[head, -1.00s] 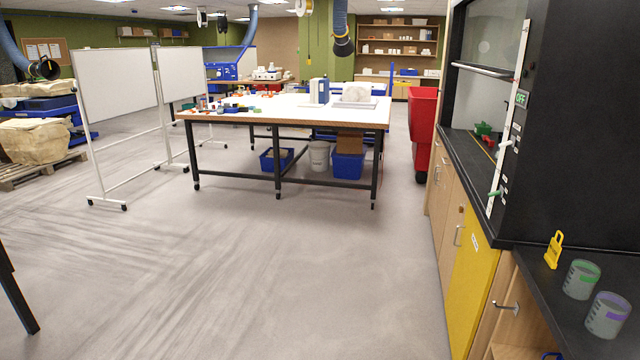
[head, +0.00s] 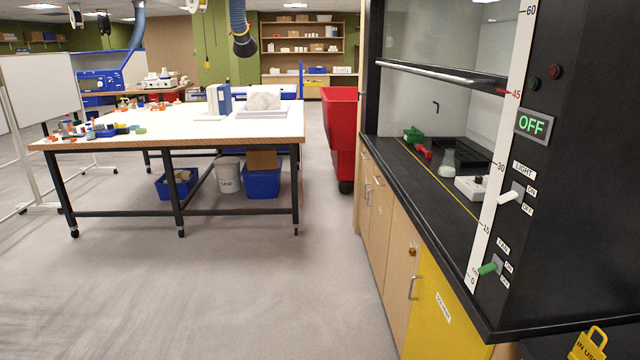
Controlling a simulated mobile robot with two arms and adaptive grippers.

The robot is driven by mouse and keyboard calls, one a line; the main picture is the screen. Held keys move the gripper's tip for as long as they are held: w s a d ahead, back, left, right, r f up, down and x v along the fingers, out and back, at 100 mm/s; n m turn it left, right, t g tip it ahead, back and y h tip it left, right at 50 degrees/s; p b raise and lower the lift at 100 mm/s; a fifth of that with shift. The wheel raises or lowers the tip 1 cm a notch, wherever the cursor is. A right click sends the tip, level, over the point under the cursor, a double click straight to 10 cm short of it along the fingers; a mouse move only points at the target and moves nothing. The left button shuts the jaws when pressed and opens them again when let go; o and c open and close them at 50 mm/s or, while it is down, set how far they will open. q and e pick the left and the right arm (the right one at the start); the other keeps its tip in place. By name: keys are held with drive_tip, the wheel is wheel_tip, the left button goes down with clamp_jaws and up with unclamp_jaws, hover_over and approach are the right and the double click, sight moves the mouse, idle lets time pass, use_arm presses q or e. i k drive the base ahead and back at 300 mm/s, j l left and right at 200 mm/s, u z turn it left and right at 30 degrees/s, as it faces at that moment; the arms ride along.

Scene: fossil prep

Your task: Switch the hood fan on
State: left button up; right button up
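The fume hood (head: 590,200) stands at the right, with a black side panel and a partly raised sash. Its fan switch (head: 489,268) has a green lever low on the front post, with a FAN label and ON and OFF marks beside it. I cannot tell the lever's exact setting. Above it is the light switch (head: 510,197) with a white lever. A display (head: 533,124) above that reads OFF in green. Neither of my grippers is in view.
A yellow cabinet door (head: 437,312) and wooden doors lie under the black hood counter. A yellow tag (head: 590,344) reading IN USE is at the bottom right. A white-topped table (head: 180,135) and red bin (head: 340,135) stand ahead. The floor between is clear.

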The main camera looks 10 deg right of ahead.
sight(486, 269)
drive_tip(key=i+j+z, duration=0.1)
drive_tip(key=i+z, duration=0.15)
drive_tip(key=i, duration=0.2)
drive_tip(key=i+j+z, duration=0.25)
drive_tip(key=i, duration=0.2)
drive_tip(key=i+j+z, duration=0.25)
drive_tip(key=i, duration=0.2)
